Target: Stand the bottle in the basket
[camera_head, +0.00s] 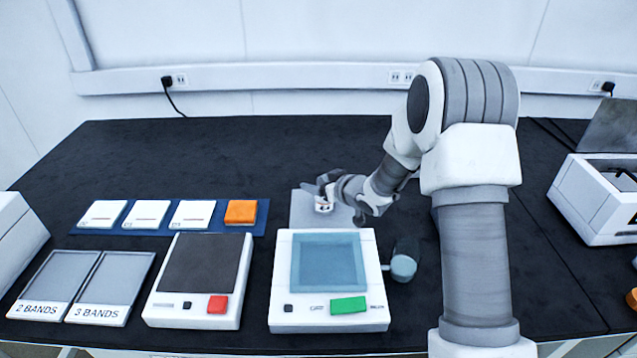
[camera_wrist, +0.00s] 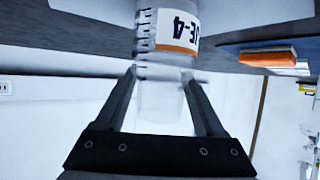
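The bottle (camera_wrist: 165,30) fills the upper middle of the wrist view, pale, with a white label, an orange stripe and upside-down print ending in "E-4". My gripper (camera_wrist: 162,75) has one finger along each side of it, apparently touching. In the head view my gripper (camera_head: 326,190) is low over a light grey pad (camera_head: 304,212) behind the white device with the blue screen. A small white part of what it holds shows under the fingers. Whether the bottle touches the pad, I cannot tell. I cannot make out a basket for certain.
A red-buttoned device (camera_head: 200,278) and trays (camera_head: 105,285) labelled in bands are left. White tiles and an orange tile (camera_head: 241,211) lie on a blue strip. A white open-topped box (camera_head: 598,205) is far right.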

